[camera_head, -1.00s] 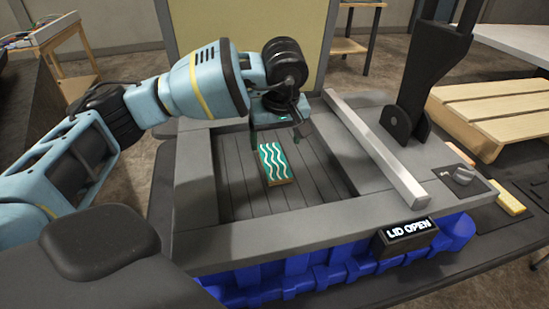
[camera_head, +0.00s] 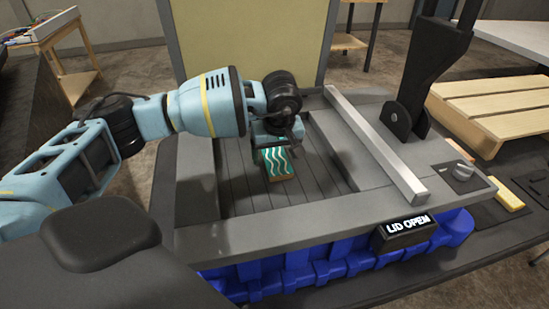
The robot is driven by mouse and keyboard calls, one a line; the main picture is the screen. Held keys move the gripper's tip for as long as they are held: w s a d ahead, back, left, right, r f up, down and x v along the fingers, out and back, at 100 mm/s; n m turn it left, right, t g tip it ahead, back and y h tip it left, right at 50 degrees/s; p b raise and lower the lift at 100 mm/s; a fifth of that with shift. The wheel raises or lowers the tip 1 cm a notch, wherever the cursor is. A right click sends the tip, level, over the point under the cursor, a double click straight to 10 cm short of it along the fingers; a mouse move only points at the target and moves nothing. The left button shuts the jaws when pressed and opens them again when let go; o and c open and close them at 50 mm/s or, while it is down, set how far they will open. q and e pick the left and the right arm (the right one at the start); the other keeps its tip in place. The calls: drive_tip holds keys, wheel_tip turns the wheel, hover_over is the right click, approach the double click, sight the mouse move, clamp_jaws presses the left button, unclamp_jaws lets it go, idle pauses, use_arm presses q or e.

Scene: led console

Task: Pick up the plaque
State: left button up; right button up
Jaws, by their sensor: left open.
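The plaque (camera_head: 277,165) is a small teal-green block with white wavy lines and a wooden edge. It lies on the slatted floor inside the grey console's recess. My left gripper (camera_head: 277,145) is open, directly over the far end of the plaque, and hides that end. I cannot tell whether the fingers touch it. My right gripper is not in view.
The grey console (camera_head: 290,232) has raised walls around the recess and a metal bar (camera_head: 375,146) along its right side. A black upright arm (camera_head: 425,75) and a knob (camera_head: 462,172) stand at right. A yellow block (camera_head: 508,199) lies at far right.

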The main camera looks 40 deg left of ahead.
sight(275, 154)
use_arm(q)
drive_tip(key=c, duration=1.1)
drive_tip(key=shift+r, duration=0.25)
drive_tip(key=shift+r, duration=0.65)
drive_tip(key=shift+v, duration=1)
drive_tip(key=s+d, duration=0.3)
drive_tip(key=d, duration=0.1)
drive_tip(key=s+d+r+b, duration=0.1)
drive_tip(key=s+d, duration=0.2)
drive_tip(key=d, duration=0.1)
drive_tip(key=s+d, duration=0.4)
drive_tip(key=shift+r, duration=0.2)
